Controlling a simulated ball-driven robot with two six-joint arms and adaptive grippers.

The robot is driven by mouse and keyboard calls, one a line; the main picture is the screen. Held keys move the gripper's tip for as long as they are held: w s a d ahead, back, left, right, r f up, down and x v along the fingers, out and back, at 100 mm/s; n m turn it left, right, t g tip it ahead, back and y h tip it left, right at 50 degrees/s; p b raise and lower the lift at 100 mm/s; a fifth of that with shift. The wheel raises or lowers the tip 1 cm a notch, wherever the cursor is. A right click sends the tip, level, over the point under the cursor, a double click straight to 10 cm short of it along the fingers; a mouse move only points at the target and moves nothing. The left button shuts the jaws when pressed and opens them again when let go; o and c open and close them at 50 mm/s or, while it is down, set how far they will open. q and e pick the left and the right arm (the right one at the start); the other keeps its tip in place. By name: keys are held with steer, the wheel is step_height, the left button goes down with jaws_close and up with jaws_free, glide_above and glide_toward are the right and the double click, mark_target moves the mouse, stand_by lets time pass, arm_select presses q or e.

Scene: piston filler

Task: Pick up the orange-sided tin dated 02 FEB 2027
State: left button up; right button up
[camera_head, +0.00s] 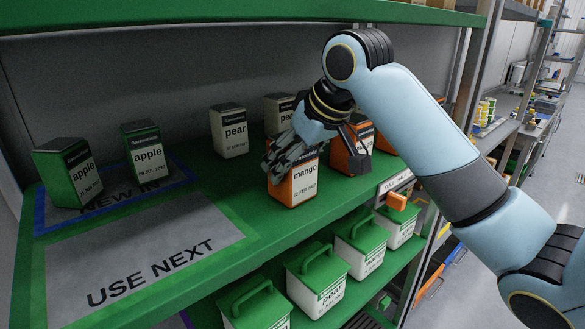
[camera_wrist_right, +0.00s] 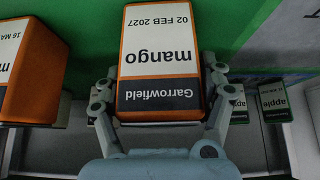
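The orange-sided mango tin (camera_head: 305,184) stands near the front of the green upper shelf. In the right wrist view this tin (camera_wrist_right: 160,45) shows its white label upside down, reading mango, 02 FEB 2027, with a dark Garrowfield band. My right gripper (camera_head: 290,152) is over the tin's top from behind and hides part of it. In the wrist view the fingers of this gripper (camera_wrist_right: 162,85) lie one along each side of the tin, very close to it. I cannot tell whether they press on it. My left gripper is not in view.
Another orange tin (camera_wrist_right: 28,75), dated 16 MA..., stands close beside it. Pear tins (camera_head: 229,132) stand behind, green apple tins (camera_head: 68,173) at left. The grey USE NEXT panel (camera_head: 130,255) is bare. Green-lidded tubs (camera_head: 317,278) fill the shelf below.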

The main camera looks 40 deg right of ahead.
steer(key=c, duration=1)
steer(key=shift+w+r, duration=0.1)
steer(key=shift+r, duration=0.05)
